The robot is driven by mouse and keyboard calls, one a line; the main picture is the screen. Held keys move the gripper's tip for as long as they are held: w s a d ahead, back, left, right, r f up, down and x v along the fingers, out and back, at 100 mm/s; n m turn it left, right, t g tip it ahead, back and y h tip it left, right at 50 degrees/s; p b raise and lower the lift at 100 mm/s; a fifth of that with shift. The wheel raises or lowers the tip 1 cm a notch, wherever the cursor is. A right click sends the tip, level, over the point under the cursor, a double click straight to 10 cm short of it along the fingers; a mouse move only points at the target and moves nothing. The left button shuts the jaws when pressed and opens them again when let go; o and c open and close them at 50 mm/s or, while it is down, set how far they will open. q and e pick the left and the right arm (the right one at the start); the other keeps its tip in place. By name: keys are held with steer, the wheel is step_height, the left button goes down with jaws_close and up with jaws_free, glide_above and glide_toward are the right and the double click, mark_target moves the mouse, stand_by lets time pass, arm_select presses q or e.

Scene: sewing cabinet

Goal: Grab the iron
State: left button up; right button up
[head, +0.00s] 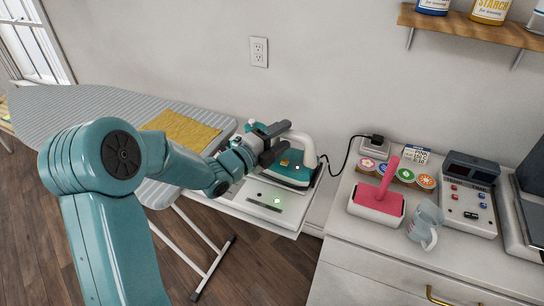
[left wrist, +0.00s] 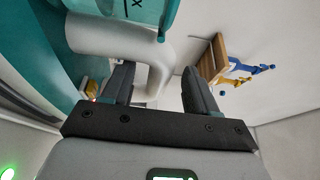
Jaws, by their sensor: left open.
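The iron (head: 290,177) is teal with a white handle (head: 305,146). It rests on a white base at the back, between the ironing board and the cabinet. My left gripper (head: 270,143) is open at the left side of the handle. In the left wrist view, the white handle (left wrist: 158,72) shows large just beyond the jaws, and part of it appears between the two dark fingers (left wrist: 158,88). I cannot tell whether the fingers touch it. The gripper covers part of the iron in the head view. My right gripper is out of view.
The white base (head: 265,202) has a small green light. A striped ironing board (head: 75,105) with a yellow cloth (head: 185,126) lies left. A black cord (head: 340,162) runs behind.

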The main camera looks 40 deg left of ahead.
arm_select(q)
steer(key=w, duration=0.4)
steer(key=shift+d+p, duration=0.35)
steer(key=shift+d, duration=0.05)
jaws_close()
steer(key=shift+r, duration=0.1)
stand_by(0.8)
steer(key=shift+a+r, duration=0.1)
